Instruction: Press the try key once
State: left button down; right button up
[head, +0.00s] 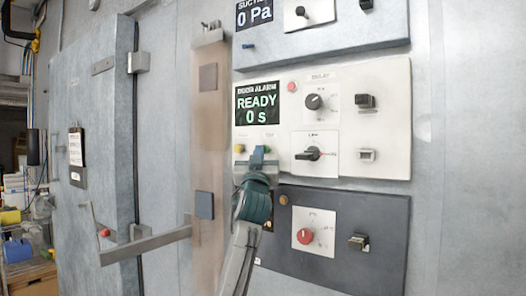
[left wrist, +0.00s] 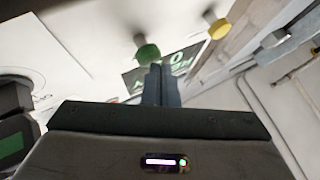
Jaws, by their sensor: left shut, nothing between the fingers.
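The door alarm panel (head: 375,140) is white, and its display (head: 257,104) reads "READY 0 s". Below the display is a yellow key (head: 241,149), also seen in the left wrist view (left wrist: 217,28). A green key (left wrist: 148,52) is beside it; in the head view my gripper mostly covers it. The small key labels are too blurred to read for sure. My left gripper (head: 258,154) is shut and empty, in front of the panel. In the left wrist view its fingertips (left wrist: 159,74) appear close to the green key; I cannot tell whether they touch.
Near the display are a red lamp (head: 292,87), a black delay knob (head: 314,101) and a lower knob (head: 308,154). A dark panel (head: 340,215) with a red knob (head: 304,236) lies below. A door with a handle (head: 150,243) stands to the left.

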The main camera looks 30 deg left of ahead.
pick_arm(q)
jog(key=shift+w, duration=0.25)
jog(key=shift+s, duration=0.2)
dwell(0.5)
jog(key=shift+s, duration=0.7)
jog(key=s, duration=0.3)
jog(key=s+b, duration=0.1)
jog(key=s, duration=0.1)
jog(key=shift+a, duration=0.25)
dwell(0.5)
